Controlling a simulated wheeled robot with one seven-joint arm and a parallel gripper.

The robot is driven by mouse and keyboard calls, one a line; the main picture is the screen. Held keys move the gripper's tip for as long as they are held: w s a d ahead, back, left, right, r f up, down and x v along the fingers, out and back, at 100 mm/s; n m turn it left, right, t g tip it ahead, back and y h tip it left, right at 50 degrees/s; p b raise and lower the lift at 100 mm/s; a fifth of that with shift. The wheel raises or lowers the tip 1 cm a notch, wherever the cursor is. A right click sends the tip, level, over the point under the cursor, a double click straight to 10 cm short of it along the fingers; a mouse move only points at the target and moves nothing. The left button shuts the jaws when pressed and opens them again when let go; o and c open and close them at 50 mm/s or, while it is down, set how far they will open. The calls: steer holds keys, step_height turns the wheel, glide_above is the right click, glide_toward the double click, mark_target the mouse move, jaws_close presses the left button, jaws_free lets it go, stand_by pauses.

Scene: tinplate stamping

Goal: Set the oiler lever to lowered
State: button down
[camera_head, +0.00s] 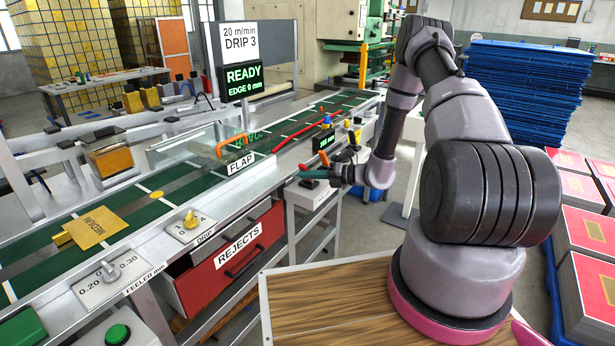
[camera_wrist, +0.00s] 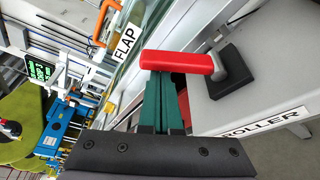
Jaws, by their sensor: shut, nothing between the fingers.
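The oiler lever has a thick red handle (camera_wrist: 180,62) on a dark pivot block (camera_wrist: 230,72), fixed to a grey housing with a label reading "ROLLER" (camera_wrist: 264,121) in the wrist view. My gripper's green fingers (camera_wrist: 163,105) are closed together and empty. Their tips reach to the handle, which partly covers them in the wrist view. I cannot tell whether they touch it.
The clear flap guard with its orange handle (camera_head: 232,146) and FLAP sign (camera_head: 241,163) stands left of my gripper. A long red bar (camera_head: 308,133) crosses near the green conveyor (camera_head: 180,190). The red REJECTS drawer (camera_head: 235,262) is below, partly open.

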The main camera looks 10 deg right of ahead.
steer(key=shift+w+d+r+m, duration=0.2)
steer(key=shift+d+m, duration=0.05)
steer(key=shift+m, duration=0.25)
steer(key=shift+w+d+r+m+y, duration=0.4)
steer(key=shift+w+m+y, duration=0.1)
steer(key=shift+m, duration=0.5)
steer(key=shift+w+d+r+m+y, duration=0.1)
steer(key=shift+w+d+m+y, duration=0.2)
steer(key=shift+m, duration=0.3)
steer(key=shift+w+d+r+m+y, duration=0.15)
steer(key=shift+d+m+y, duration=0.1)
steer(key=shift+m, duration=0.35)
steer(key=m, duration=0.1)
steer(key=w+d+m, duration=0.1)
steer(key=m, duration=0.1)
steer(key=m+t+y, duration=0.1)
steer(key=shift+w+d+f+m, duration=0.1)
steer(key=shift+w+d+m, duration=0.3)
steer(key=shift+w+d, duration=0.25)
steer(key=shift+d+t, duration=0.1)
steer(key=shift+t, duration=0.2)
